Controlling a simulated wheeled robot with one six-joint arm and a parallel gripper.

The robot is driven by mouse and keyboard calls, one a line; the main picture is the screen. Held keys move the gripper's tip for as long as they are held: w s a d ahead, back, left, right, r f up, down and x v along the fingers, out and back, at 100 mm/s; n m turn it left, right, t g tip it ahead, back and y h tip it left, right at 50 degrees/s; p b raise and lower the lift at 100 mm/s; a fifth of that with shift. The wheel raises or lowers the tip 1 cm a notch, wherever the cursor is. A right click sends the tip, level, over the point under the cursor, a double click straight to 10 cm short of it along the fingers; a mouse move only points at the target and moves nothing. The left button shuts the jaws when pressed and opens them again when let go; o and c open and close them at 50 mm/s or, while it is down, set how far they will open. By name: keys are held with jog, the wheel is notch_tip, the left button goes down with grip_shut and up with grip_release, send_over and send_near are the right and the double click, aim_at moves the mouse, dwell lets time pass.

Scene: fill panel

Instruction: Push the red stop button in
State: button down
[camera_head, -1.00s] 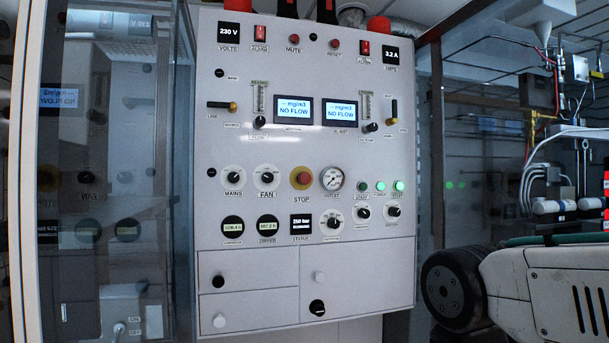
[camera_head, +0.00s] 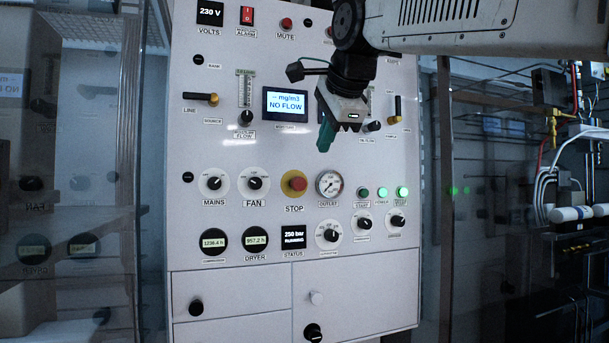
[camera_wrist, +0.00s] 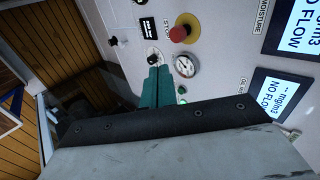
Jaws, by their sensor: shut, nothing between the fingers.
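The red stop button (camera_head: 295,183) sits on a yellow round base in the middle of the white panel, above the STOP label. In the wrist view the red stop button (camera_wrist: 180,33) is at the upper middle, clear of the fingers. My gripper (camera_head: 325,140) has green fingers, is shut and empty, and points downward in front of the panel, above and right of the button. In the wrist view my gripper (camera_wrist: 158,75) shows its green fingers together, apart from the button in the picture. How far the fingertips are from the panel is hard to tell.
A pressure gauge (camera_head: 330,183) is just right of the button, and the FAN knob (camera_head: 254,183) is to its left. NO FLOW displays and flow knobs lie above. Drawer fronts with knobs are below. Glass panes stand left of the panel.

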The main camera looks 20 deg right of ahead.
jog(key=shift+a+m, duration=0.2)
jog(key=shift+m, duration=0.1)
send_near(300, 188)
notch_tip(300, 188, down, 4)
jog(key=shift+w+r, duration=0.1)
jog(key=shift+w, duration=1.95)
